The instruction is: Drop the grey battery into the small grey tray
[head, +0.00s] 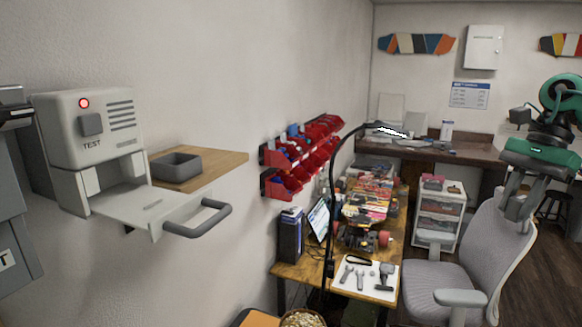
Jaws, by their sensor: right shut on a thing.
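The small grey tray (190,171) sits on a wooden wall shelf (226,160) at the left, just right of the white tester (66,140). It is open at the top, and I see nothing in it, though its floor is partly hidden. My right gripper (518,211) hangs at the far right, fingers pointing down, well away from the tray. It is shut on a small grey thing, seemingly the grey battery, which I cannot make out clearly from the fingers. I see no battery elsewhere. My left gripper does not show.
The tester has a lit red lamp, and its drawer (136,203) stands out with a grey handle (200,221), in front of the shelf. Red bins (285,183) line the wall. A cluttered bench, a lamp arm and a grey chair (440,280) fill the middle and right.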

